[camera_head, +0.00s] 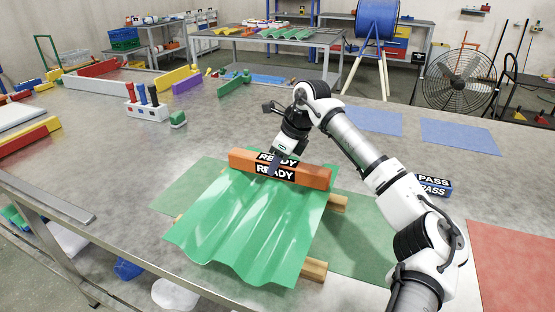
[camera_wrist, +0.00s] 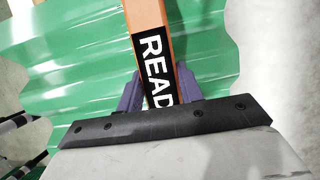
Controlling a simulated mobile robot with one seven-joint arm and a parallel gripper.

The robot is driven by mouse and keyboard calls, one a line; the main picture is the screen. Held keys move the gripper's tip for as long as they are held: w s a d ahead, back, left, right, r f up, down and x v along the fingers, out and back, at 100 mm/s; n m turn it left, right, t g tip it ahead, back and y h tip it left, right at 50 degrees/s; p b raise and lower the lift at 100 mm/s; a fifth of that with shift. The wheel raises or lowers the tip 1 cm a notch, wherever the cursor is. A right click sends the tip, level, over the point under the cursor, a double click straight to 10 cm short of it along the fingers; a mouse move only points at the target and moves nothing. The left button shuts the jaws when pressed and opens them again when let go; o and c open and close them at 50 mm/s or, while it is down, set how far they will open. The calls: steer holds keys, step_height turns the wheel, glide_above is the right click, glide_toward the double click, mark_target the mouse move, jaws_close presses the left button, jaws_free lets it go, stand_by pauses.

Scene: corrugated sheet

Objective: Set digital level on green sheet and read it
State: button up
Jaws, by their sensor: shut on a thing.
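The digital level is an orange bar (camera_head: 316,178) with black READY labels on its top and front faces. It lies across the far end of the wavy green sheet (camera_head: 240,225), lying crosswise over the ridges. I cannot tell whether it touches the ridges or is held just above them. My gripper (camera_head: 274,163) is shut on the level near its middle. In the wrist view, the purple fingers (camera_wrist: 159,92) stand on either side of the level (camera_wrist: 144,14), over the green sheet (camera_wrist: 75,48). The far side of the level is hidden.
Wooden battens (camera_head: 314,269) support the sheet on a green mat (camera_head: 352,240). A blue PASS block (camera_head: 434,186) stands right, beyond my arm. A red mat (camera_head: 510,262) is at the right. A white holder (camera_head: 147,111) with coloured handles stands at the back left. The grey table between is mostly clear.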

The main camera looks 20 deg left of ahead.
steer(key=shift+f, duration=0.15)
stand_by(0.4)
steer(key=o, duration=1.2)
steer(key=shift+o, duration=0.2)
